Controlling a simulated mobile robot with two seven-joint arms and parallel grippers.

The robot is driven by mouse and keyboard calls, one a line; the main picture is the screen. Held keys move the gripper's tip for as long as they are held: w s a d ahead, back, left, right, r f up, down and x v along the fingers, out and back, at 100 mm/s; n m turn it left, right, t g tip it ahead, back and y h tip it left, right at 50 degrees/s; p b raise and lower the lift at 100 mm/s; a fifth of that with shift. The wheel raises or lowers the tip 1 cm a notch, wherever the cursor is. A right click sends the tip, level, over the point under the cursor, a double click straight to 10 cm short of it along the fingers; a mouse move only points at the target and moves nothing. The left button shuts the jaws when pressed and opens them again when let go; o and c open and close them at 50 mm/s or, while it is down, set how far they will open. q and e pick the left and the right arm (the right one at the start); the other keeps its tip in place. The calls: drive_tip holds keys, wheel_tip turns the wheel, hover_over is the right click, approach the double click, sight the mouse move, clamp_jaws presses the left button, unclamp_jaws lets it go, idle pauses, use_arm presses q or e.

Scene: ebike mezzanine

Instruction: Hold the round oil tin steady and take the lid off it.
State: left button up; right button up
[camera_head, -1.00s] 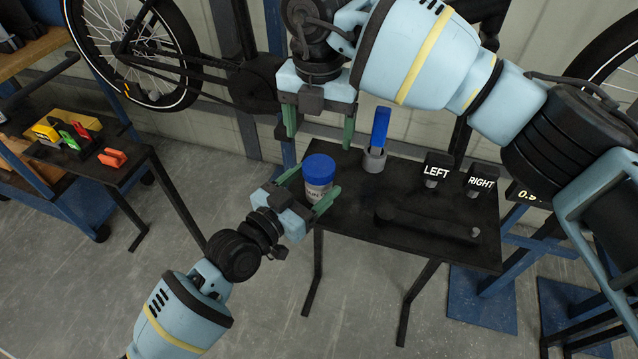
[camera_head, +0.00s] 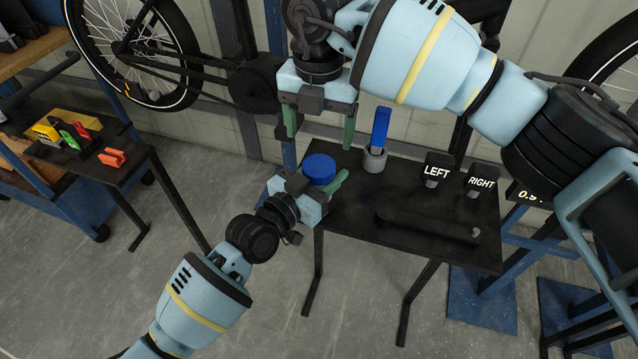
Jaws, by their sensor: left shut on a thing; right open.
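The round oil tin stands on the black table (camera_head: 350,215) near its left corner. Its blue lid (camera_head: 319,168) is on top, and the tin's body is hidden behind my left gripper. My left gripper (camera_head: 318,184) comes in from the lower left and is shut on the tin below the lid. My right gripper (camera_head: 320,130) points down above and behind the tin. Its green fingers are apart with nothing between them, clear of the lid.
A blue item (camera_head: 381,126) stands in a grey round holder (camera_head: 374,160) right of the tin. Black blocks marked LEFT (camera_head: 437,170) and RIGHT (camera_head: 481,181) stand further right. A dark wrench-like shape (camera_head: 425,227) lies along the front. Another table with coloured items is at the left.

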sight(319, 165)
use_arm(q)
clamp_jaws()
use_arm(e)
drive_tip(key=shift+m, duration=2.3)
drive_tip(key=shift+f, duration=0.1)
drive_tip(key=shift+f, duration=3.9)
drive_tip(key=c, duration=1.1)
drive_tip(key=shift+o, duration=0.2)
drive_tip(key=n, duration=0.6)
drive_tip(key=shift+n, duration=0.4)
